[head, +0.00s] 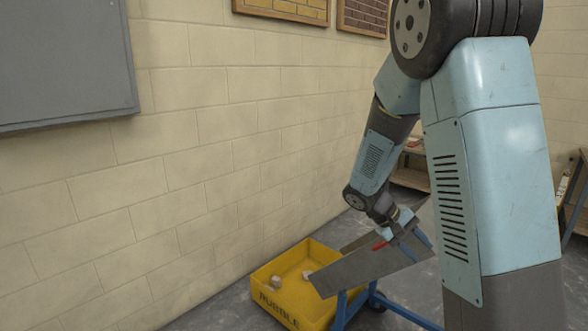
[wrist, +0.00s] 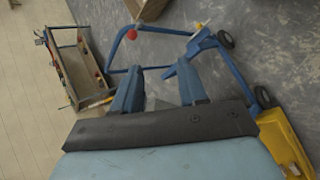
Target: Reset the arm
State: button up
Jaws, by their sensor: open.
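My gripper (head: 408,243) is at the end of my bent arm, low on the right side of the head view. It overlaps the grey sloping metal tray (head: 365,268) there; I cannot tell whether they touch. In the wrist view my gripper (wrist: 160,88) shows two blue fingers spread apart with nothing held between them. Part of the gap is hidden by the dark gripper body. My light blue arm fills much of the right of the head view.
A yellow bin marked "RUBBLE" (head: 290,318) with a few pale lumps stands by the block wall. A blue wheeled frame (head: 395,309) is beside it; its tubing (wrist: 122,45) bears a red knob (wrist: 106,34). A wooden bench (wrist: 88,78) stands left in the wrist view.

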jog(key=s+a+r+m+t+y, duration=0.1)
jog(key=s+a+r+t+y, duration=0.3)
jog(key=s+r, duration=0.5)
jog(key=s+a+r+t+y, duration=0.3)
jog(key=s+r+t+y, duration=0.1)
jog(key=s+r, duration=0.5)
jog(key=shift+s+a+r+m+y, duration=0.35)
jog(key=shift+s+a+m+y, duration=0.05)
jog(key=shift+s, duration=0.5)
